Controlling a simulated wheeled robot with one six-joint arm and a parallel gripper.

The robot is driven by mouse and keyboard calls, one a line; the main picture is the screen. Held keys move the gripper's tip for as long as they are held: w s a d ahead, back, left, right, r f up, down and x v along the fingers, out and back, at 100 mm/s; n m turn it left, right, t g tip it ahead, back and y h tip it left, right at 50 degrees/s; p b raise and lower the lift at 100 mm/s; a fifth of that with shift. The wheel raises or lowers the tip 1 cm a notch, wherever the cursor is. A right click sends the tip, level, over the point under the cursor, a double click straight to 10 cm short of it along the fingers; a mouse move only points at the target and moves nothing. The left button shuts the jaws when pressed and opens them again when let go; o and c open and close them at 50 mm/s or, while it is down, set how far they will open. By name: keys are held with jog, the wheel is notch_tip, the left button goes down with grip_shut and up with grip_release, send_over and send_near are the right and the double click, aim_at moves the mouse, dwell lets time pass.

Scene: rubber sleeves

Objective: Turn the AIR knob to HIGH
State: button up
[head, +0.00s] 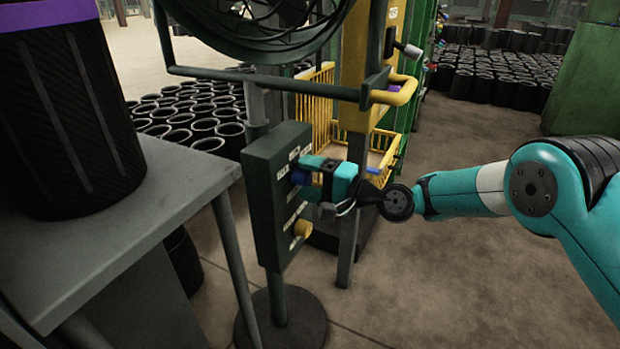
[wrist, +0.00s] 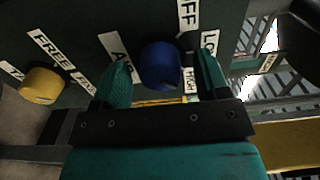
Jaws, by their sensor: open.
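The blue AIR knob (head: 297,176) is on the face of a dark grey control box (head: 262,190) on a stand. In the wrist view the blue knob (wrist: 161,65) sits between the two teal fingers of my open gripper (wrist: 163,80), with a visible gap on each side. An AIR label is left of it, and labels reading OFF, LOW and HIGH are around it, partly cut off or covered. I cannot tell which setting the knob points to. In the head view my gripper (head: 312,178) reaches the box from the right and partly hides the knob.
A yellow knob (head: 303,228) is lower on the same box and also shows in the wrist view (wrist: 40,85), by a FREE label. A grey table (head: 150,215) with a black sleeve (head: 70,110) stands left. A yellow handle (head: 402,92) and post are close behind my gripper.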

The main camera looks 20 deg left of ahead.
jog(key=s+d+b, duration=0.1)
jog(key=d+b, duration=0.3)
jog(key=d, duration=1.3)
jog(key=shift+s+d, duration=0.2)
